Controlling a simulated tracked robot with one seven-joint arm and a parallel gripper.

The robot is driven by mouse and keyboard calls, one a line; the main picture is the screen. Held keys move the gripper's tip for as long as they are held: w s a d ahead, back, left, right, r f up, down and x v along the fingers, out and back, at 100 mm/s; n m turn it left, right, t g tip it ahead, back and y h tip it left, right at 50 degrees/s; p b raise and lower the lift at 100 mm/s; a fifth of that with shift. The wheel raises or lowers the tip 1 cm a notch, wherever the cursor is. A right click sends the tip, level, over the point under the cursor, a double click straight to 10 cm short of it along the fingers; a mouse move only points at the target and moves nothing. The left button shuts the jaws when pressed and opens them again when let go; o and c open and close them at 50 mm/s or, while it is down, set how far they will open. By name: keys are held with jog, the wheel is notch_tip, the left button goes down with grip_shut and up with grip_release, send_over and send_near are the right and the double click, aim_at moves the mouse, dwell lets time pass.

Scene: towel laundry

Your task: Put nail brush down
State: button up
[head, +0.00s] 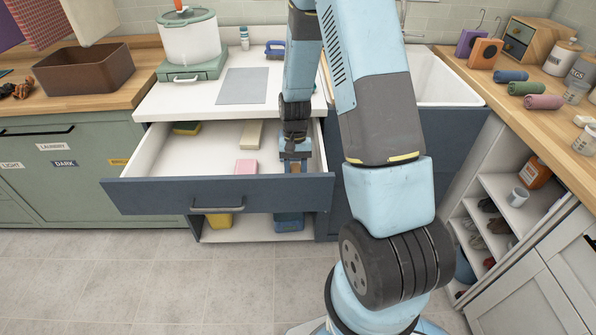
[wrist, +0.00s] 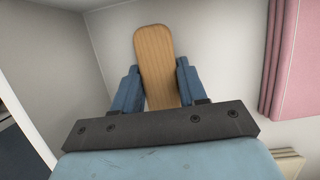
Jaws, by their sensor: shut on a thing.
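The nail brush (wrist: 155,62) has a light wooden, rounded back. In the wrist view it sits between the two blue fingers of my gripper (wrist: 158,88), which is shut on it. In the head view my gripper (head: 294,157) reaches down into the right side of the open drawer (head: 160,193). Only a small brown part of the brush (head: 294,168) shows there. The wrist view shows white drawer floor and walls around the brush. I cannot tell whether the brush touches the drawer floor.
A cream block (head: 250,133) and a green-yellow sponge (head: 186,128) lie farther back. Between them the drawer floor is bare. The counter (head: 185,97) overhangs the drawer's back.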

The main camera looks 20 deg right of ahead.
jog(key=shift+f, duration=0.2)
jog(key=o, duration=0.9)
jog(key=shift+s, duration=0.1)
jog(key=shift+o, duration=1)
jog(key=shift+r, duration=0.2)
jog(key=v, duration=1.2)
notch_tip(320, 180, up, 9)
jog(key=t, duration=0.2)
send_over(297, 169)
jog(key=s+r+n+t+h, duration=0.1)
jog(key=s+r+n+t, duration=0.2)
jog(key=s+r, duration=1.5)
jog(key=s+t, duration=0.3)
jog(key=t, duration=0.1)
jog(key=shift+a+r+n, duration=0.2)
jog(key=shift+r+n, duration=0.1)
jog(key=shift+r, duration=0.05)
